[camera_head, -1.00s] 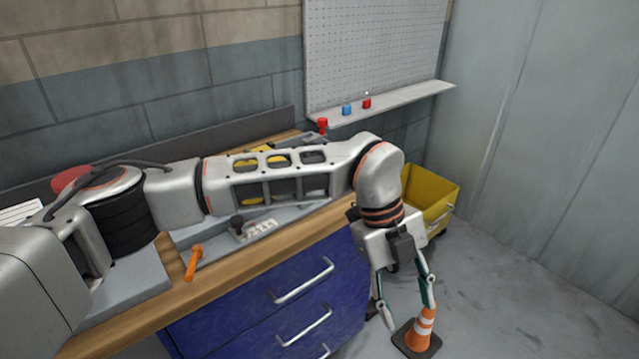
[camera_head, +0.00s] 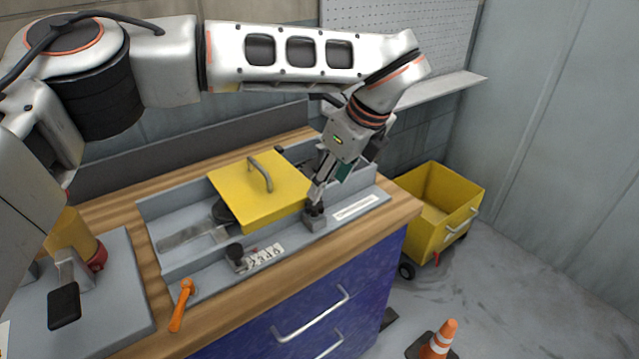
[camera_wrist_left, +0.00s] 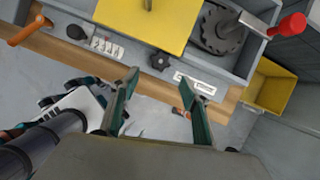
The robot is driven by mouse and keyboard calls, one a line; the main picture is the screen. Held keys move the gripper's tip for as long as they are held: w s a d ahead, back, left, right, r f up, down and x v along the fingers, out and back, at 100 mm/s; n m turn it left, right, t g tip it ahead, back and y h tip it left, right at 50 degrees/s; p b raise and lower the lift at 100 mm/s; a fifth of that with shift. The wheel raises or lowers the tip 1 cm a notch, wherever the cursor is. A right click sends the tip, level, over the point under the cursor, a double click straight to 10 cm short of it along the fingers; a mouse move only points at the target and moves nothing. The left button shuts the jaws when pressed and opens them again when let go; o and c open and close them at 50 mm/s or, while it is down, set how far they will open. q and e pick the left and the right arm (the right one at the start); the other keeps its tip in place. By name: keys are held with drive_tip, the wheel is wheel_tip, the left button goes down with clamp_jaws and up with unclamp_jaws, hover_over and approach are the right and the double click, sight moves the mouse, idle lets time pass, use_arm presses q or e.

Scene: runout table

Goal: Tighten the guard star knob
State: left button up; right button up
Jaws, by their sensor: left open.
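A dark star knob (camera_head: 316,212) stands on a small grey block at the front of the grey bed, by the right front corner of the yellow guard (camera_head: 262,200). My left gripper (camera_head: 318,192) is open and points down just above this knob. In the left wrist view the star knob (camera_wrist_left: 160,61) shows whole, just beyond the gap between the open fingers (camera_wrist_left: 157,75). I cannot tell whether the fingers touch it. A second dark knob (camera_head: 236,252) sits further left, beside a numbered plate (camera_head: 266,256). My right gripper is not clearly shown.
An orange lever (camera_head: 181,305) sticks out at the bed's front left. A yellow cart (camera_head: 430,215) and a cone (camera_head: 438,340) stand on the floor at right.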

sight(317, 206)
use_arm(q)
drive_tip(key=x, duration=0.6)
drive_tip(key=shift+a+f+p, duration=0.15)
drive_tip(key=shift+f+p, duration=0.05)
drive_tip(key=shift+p, duration=0.1)
drive_tip(key=shift+w+a+f, duration=0.15)
drive_tip(key=shift+w+f, duration=0.1)
drive_tip(key=shift+f, duration=0.3)
use_arm(e)
drive_tip(key=shift+s+r, duration=0.15)
drive_tip(key=shift+r, duration=0.1)
use_arm(q)
drive_tip(key=c, duration=1.1)
